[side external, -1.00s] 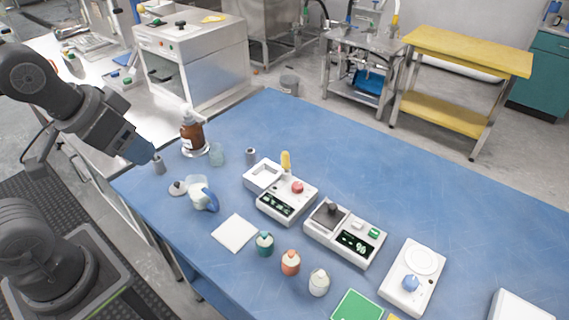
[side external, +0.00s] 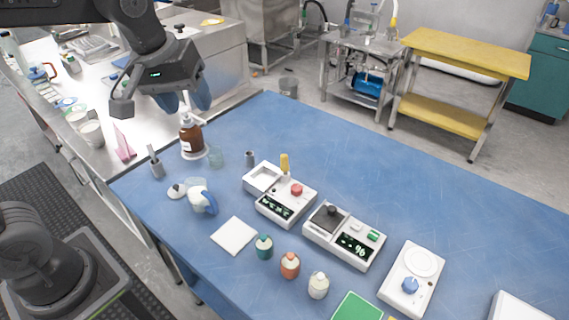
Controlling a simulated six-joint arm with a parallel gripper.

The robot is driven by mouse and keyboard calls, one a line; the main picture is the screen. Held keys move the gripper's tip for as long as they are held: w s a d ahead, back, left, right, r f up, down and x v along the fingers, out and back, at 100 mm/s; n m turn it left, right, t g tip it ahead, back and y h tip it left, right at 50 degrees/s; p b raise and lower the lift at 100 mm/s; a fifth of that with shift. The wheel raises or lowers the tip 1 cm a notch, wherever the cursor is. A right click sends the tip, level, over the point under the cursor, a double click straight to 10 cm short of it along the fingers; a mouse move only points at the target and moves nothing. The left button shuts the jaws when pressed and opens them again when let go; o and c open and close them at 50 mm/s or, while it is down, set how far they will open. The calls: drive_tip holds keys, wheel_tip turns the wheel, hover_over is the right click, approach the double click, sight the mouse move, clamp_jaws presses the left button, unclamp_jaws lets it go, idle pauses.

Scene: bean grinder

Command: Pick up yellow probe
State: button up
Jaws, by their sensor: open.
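The yellow probe (side external: 285,163) stands upright at the back edge of a white device (side external: 281,208) with a red knob on the blue table. Its lower end is hidden, so I cannot tell whether it sits in the device or behind it. My gripper (side external: 186,101) is at the upper left, with blue fingertips apart and nothing seen between them. It appears above the brown bottle (side external: 190,134), well to the left of the yellow probe and higher.
Beside the yellow probe is a small grey cylinder (side external: 249,158). A glass beaker (side external: 215,157), a blue-handled jug (side external: 201,199) and a grey holder (side external: 156,166) stand on the left. A second device (side external: 343,237) stands right. The table's back right (side external: 430,180) is clear.

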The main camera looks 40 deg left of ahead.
drive_tip(key=w+d+f+n+g, duration=0.3)
drive_tip(key=w+n, duration=0.4)
drive_tip(key=w, duration=0.6)
drive_tip(key=n, duration=0.4)
hover_over(284, 166)
drive_tip(key=w+a, duration=0.1)
drive_tip(key=w, duration=0.1)
wheel_tip(284, 166, down, 9)
drive_tip(key=shift+n+g, duration=0.3)
drive_tip(key=shift+g, duration=0.1)
drive_tip(key=f, duration=0.8)
drive_tip(key=shift+s+f, duration=0.1)
drive_tip(key=shift+s, duration=0.15)
drive_tip(key=shift+s+d+f, duration=0.1)
drive_tip(key=shift+s+f, duration=0.1)
drive_tip(key=shift+f, duration=1.2)
drive_tip(key=shift+s+d+f, duration=0.1)
drive_tip(key=shift+s+f, duration=0.05)
drive_tip(key=shift+f, duration=1.2)
clamp_jaws()
